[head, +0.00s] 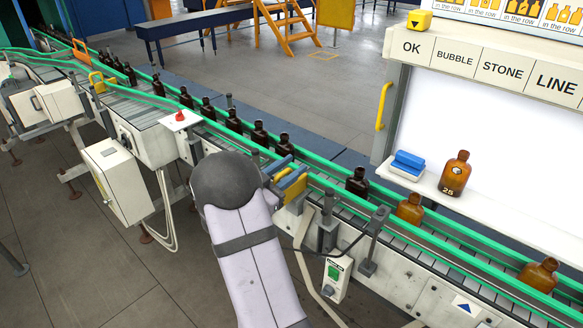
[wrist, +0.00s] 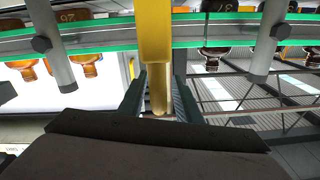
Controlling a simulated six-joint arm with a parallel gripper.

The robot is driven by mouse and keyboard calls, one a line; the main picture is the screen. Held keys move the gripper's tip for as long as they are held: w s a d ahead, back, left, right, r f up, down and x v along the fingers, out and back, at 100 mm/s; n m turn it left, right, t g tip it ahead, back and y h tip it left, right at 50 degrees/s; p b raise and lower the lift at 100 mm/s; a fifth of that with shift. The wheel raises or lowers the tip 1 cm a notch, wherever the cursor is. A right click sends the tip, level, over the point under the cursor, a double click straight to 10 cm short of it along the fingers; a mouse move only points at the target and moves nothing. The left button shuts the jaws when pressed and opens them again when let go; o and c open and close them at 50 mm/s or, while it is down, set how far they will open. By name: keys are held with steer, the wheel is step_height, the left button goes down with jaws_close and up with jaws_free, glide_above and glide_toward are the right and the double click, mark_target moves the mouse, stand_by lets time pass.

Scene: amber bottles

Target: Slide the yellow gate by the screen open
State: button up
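The yellow gate (head: 293,188) stands at the near rail of the conveyor, on the screen's side of my arm. In the wrist view its yellow bar (wrist: 155,45) comes down from the top, in front of the green rail. My gripper (wrist: 159,92) has one finger on each side of the bar's lower end. Narrow gaps show between the bar and the fingers, so it looks open around the bar, not clamped. In the head view my gripper (head: 280,170) is at the gate, partly hidden by my wrist. The lit white screen (head: 480,125) stands across the conveyor.
Dark bottles (head: 259,134) stand in a row on the conveyor between green rails (head: 330,187). Amber bottles (head: 410,208) are further right; one marked 25 (head: 455,174) stands on the white shelf beside a blue block (head: 408,162). Orange gates (head: 98,82) are up the line. A sensor bracket (head: 375,222) is close right.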

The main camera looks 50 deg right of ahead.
mark_target(275, 179)
steer(key=a+b, duration=0.2)
steer(key=a, duration=0.3)
steer(key=shift+a, duration=0.4)
steer(key=shift+a+b, duration=0.45)
steer(key=shift+a, duration=0.35)
